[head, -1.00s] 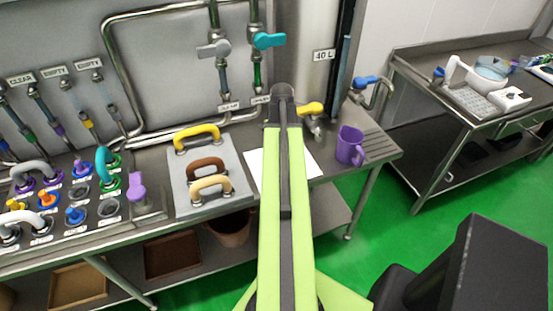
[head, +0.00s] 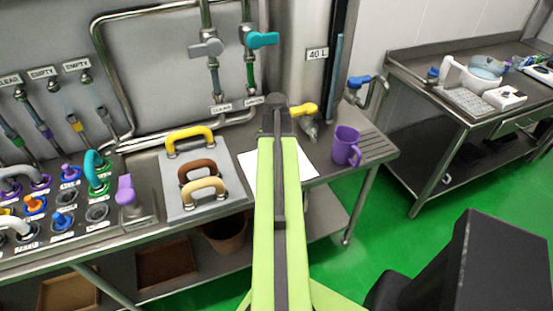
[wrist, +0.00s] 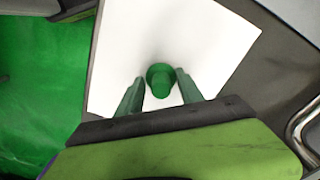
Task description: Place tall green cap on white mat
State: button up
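The tall green cap (wrist: 160,80) stands on the white mat (wrist: 205,35) in the wrist view, seen from above. My gripper (wrist: 160,82) has its two fingers on either side of the cap, with white mat showing in the gaps between. The fingers look open and apart from the cap. In the head view the white mat (head: 302,168) lies on the steel counter, partly covered by my green arm. The cap and my fingers are hidden behind the arm there.
A purple mug (head: 346,146) stands right of the mat. A grey board with yellow, brown and tan handles (head: 190,138) lies to its left. A yellow-handled tap (head: 304,109) is behind. Farther left is a panel of coloured caps (head: 62,197).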

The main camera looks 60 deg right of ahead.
notch_tip(320, 180, up, 12)
jog(key=p, duration=1.2)
jog(key=shift+r, duration=0.15)
jog(key=w+a+n, duration=0.5)
jog(key=w+a, duration=0.4)
jog(key=a, duration=0.4)
jog(key=w+a+n, duration=0.5)
jog(key=w+a, duration=0.5)
jog(key=a, duration=0.4)
jog(key=w+a+f+n+b, duration=0.1)
jog(key=a+n, duration=0.3)
jog(key=a, duration=0.7)
jog(key=a+f+n+b, duration=0.2)
jog(key=a+n, duration=0.2)
jog(key=a, duration=0.8)
jog(key=shift+w+a+f, duration=0.3)
jog(key=shift+w+f, duration=0.05)
